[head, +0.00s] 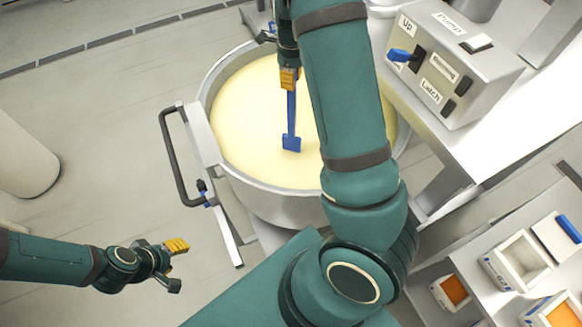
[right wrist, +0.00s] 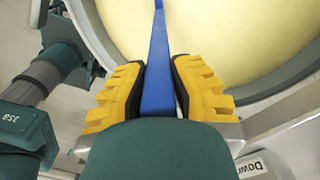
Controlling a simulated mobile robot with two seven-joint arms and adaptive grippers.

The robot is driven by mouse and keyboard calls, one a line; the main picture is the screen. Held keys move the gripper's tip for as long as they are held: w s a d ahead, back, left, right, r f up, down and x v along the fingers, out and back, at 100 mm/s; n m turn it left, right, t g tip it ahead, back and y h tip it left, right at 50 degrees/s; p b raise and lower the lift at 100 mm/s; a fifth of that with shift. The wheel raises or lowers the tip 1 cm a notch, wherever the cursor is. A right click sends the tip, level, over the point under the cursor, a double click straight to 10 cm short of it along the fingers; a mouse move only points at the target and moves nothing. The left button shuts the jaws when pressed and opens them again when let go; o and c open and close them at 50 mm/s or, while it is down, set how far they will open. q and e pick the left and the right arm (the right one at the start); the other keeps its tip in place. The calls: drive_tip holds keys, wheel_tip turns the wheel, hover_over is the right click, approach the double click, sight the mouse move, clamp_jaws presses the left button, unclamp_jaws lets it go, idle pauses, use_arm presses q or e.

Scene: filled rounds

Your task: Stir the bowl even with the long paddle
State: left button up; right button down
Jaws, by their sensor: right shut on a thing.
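The large round metal bowl (head: 268,202) stands in the middle of the head view, filled with a smooth pale yellow mass (head: 250,120). My right gripper (head: 290,80) is shut on the handle of the blue paddle (head: 291,120) over the bowl. The paddle's flat end shows against the yellow surface; I cannot tell whether it touches it. In the right wrist view the yellow fingers (right wrist: 158,90) press on both sides of the blue handle (right wrist: 159,62). My left gripper (head: 178,262) is at the lower left, away from the bowl, with its fingers apart and nothing between them.
A grey control box (head: 450,65) labelled Pump, Up, Running and Latch stands at the upper right. A dark handle (head: 172,160) sticks out at the bowl's left. Small containers, one white (head: 517,262) and some with orange contents (head: 455,290), stand at the lower right.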

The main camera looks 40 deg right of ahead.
wheel_tip(320, 180, up, 15)
idle(0.9)
idle(0.5)
